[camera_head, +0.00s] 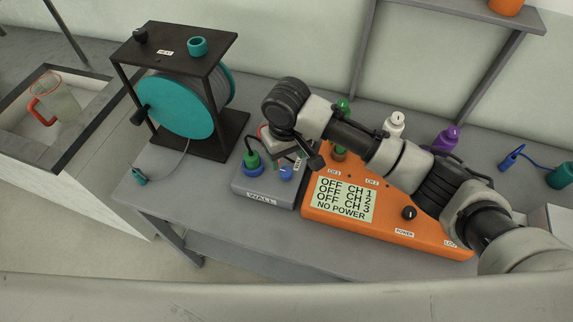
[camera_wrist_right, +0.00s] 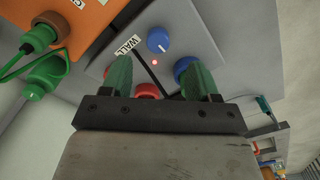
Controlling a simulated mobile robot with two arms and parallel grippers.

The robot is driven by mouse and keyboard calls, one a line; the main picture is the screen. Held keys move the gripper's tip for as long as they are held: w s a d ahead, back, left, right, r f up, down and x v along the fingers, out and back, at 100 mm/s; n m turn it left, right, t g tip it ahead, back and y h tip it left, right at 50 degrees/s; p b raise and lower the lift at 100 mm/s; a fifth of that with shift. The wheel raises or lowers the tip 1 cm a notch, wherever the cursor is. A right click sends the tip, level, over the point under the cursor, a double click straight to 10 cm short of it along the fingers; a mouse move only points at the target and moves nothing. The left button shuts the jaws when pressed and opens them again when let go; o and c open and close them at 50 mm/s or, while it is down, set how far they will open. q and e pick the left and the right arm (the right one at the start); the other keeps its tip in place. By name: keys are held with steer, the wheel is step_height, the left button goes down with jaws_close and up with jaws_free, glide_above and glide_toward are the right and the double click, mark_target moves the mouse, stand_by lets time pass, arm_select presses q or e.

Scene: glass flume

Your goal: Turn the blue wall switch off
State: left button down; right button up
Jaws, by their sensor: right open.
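The grey wall box (camera_head: 250,187) sits on the bench with a WALL label on its front. Its blue switch (camera_head: 286,173) is a round knob; in the right wrist view the knob (camera_wrist_right: 158,40) shows a white pointer mark, with a small lit red light (camera_wrist_right: 155,62) beside it. My right gripper (camera_head: 308,160) hangs just above the box, close to the knob. In the right wrist view its fingers (camera_wrist_right: 162,75) are apart, with nothing between them touching; the knob lies beyond the tips. A blue socket is partly hidden behind one finger. My left gripper is out of view.
An orange power unit (camera_head: 390,222) stands right of the box; its screen (camera_head: 343,199) reads OFF for each channel and NO POWER. A green plug (camera_head: 252,160) stands on the box's left. A teal reel (camera_head: 178,106) is farther left.

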mark_target(287, 172)
step_height(287, 172, down, 4)
steer(key=shift+w+r, duration=0.1)
steer(key=shift+w, duration=0.05)
step_height(287, 172, down, 4)
steer(key=shift+w+r, duration=0.15)
steer(key=shift+r, duration=0.05)
steer(key=shift+f, duration=0.1)
steer(key=shift+c, duration=0.6)
steer(key=c, duration=0.8)
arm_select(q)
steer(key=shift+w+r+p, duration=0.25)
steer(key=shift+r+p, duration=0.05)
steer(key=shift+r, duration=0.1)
